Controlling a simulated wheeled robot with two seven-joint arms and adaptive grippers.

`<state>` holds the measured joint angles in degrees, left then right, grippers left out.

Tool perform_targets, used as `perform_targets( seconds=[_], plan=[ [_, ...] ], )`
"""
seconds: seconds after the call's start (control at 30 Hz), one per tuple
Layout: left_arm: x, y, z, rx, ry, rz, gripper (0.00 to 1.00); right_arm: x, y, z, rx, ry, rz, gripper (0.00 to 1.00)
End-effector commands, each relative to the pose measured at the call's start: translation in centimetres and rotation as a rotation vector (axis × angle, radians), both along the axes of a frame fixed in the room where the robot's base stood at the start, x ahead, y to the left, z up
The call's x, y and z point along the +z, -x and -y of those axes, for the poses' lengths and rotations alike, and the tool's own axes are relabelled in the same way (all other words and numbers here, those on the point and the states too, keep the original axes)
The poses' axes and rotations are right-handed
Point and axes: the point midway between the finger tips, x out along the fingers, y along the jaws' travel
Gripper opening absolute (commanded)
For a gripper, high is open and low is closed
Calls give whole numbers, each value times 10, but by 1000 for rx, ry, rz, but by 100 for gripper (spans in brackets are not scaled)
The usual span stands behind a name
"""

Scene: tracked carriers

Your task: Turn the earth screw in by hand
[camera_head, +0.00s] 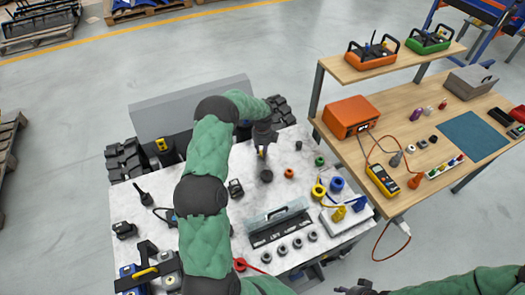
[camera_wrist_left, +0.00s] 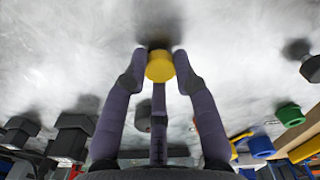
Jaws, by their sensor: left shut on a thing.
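My left gripper (camera_head: 264,146) is above the pale top of the tracked carrier (camera_head: 210,165). Its fingers are shut on a small round yellow piece, which I take to be the head of the earth screw (camera_wrist_left: 160,66). Only a sliver of yellow shows between the fingers in the head view. A dark round fitting (camera_head: 266,176) stands on the deck just below the gripper. Whether the screw touches it is not clear. The screw's shank is hidden. My right gripper (camera_head: 360,288) shows only in part at the bottom edge, and its jaws cannot be made out.
Green (camera_head: 319,161), yellow (camera_head: 318,190) and blue (camera_head: 337,184) rings lie right of the gripper. A wooden bench (camera_head: 440,125) with an orange box (camera_head: 351,116) and a yellow meter (camera_head: 382,180) stands at the right.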

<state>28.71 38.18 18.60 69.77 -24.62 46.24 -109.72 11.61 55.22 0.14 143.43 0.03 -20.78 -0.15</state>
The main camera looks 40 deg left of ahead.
Motion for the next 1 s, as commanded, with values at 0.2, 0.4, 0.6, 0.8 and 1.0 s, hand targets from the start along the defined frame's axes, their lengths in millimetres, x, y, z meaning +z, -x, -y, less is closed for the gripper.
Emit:
perform_targets(
  seconds=[0.2, 0.4, 0.6, 0.8, 1.0],
  plan=[
    [0, 0, 0, -38, 0, 0, 5, 0, 0, 0, 0, 0, 0, 40],
    [0, 0, 0, -51, 0, 0, 5, 1, 0, 0, 0, 0, 0, 40],
    [1, 0, 0, -243, 0, -1, 5, 5, 0, 0, 0, 0, 0, 40],
    [1, 0, 0, -475, 1, 0, 5, 9, 0, 0, 0, 0, 0, 40],
    [1, 0, 0, -704, 0, 0, 5, 13, 0, 0, 0, 0, 0, 40]
  ],
)
